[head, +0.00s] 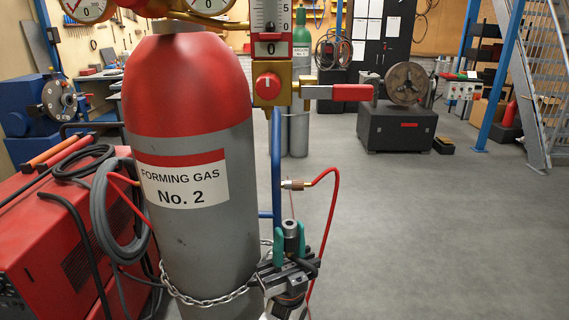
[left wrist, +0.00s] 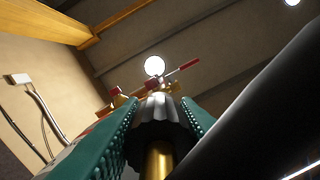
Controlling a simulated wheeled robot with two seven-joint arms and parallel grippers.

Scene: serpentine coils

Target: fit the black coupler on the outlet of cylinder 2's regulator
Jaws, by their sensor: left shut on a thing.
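The grey cylinder (head: 190,240) with a red shoulder is labelled "FORMING GAS No. 2". Its brass regulator (head: 268,92) carries gauges, a red knob and a red-handled lever valve (head: 340,92); parts also show in the left wrist view (left wrist: 170,88). I cannot make out the outlet's end clearly. My left gripper (head: 291,242), with teal finger pads, is shut on the dark grey coupler (head: 291,227), upright below and apart from the regulator. The left wrist view shows the ribbed coupler (left wrist: 158,110) between the pads with brass beneath it. My right gripper is not in view.
A red hose (head: 332,205) with a brass fitting (head: 293,184) arches just above my left gripper. A chain (head: 205,300) rings the cylinder. A red machine (head: 60,240) with cables stands left. The floor (head: 450,240) to the right is clear.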

